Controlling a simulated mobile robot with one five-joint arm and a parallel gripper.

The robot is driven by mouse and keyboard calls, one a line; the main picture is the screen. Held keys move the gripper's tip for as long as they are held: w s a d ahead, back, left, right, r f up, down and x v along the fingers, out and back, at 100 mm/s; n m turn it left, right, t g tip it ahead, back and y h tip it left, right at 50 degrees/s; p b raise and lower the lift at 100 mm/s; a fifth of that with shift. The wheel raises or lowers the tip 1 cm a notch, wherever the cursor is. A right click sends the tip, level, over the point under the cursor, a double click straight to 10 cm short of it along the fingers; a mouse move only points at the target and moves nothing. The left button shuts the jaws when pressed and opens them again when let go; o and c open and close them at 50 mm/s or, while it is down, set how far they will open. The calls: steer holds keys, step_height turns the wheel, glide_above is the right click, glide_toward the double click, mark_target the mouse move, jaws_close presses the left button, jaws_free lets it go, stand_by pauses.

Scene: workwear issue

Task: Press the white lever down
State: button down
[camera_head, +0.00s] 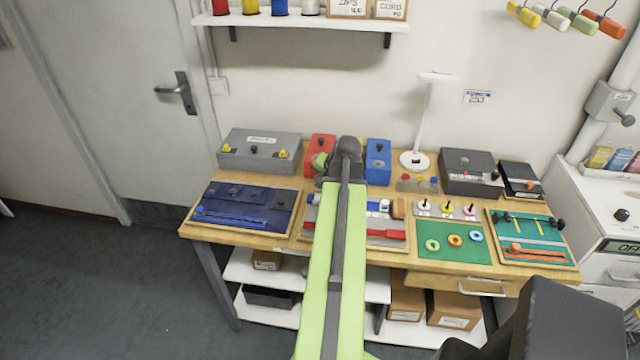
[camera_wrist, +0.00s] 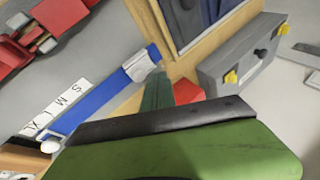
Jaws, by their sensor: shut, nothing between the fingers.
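In the head view, a row of three small pieces with upright coloured tips stands on pale plates right of centre on the bench; the left one is white and looks like the white lever (camera_head: 424,206). It is too small to tell its exact tilt. My gripper (camera_head: 321,161) is shut and empty above the back of the bench, left of the white lever and well apart from it. In the wrist view, my gripper (camera_wrist: 158,98) shows green and dark over a board with a blue strap; I cannot make out the white lever there.
Next to the white lever are yellow (camera_head: 447,208) and red-tipped (camera_head: 470,210) pieces. A green mat (camera_head: 455,255) with rings lies in front. A white lamp (camera_head: 415,160) and dark grey box (camera_head: 468,175) stand behind. A blue box (camera_head: 378,160) is right of my gripper.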

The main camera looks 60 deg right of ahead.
mark_target(318, 199)
steer(key=d+p+v, duration=0.1)
steer(key=p+v, duration=0.9)
steer(key=v, duration=0.2)
steer(key=shift+s, duration=0.5)
steer(key=shift+w+d+r, duration=0.1)
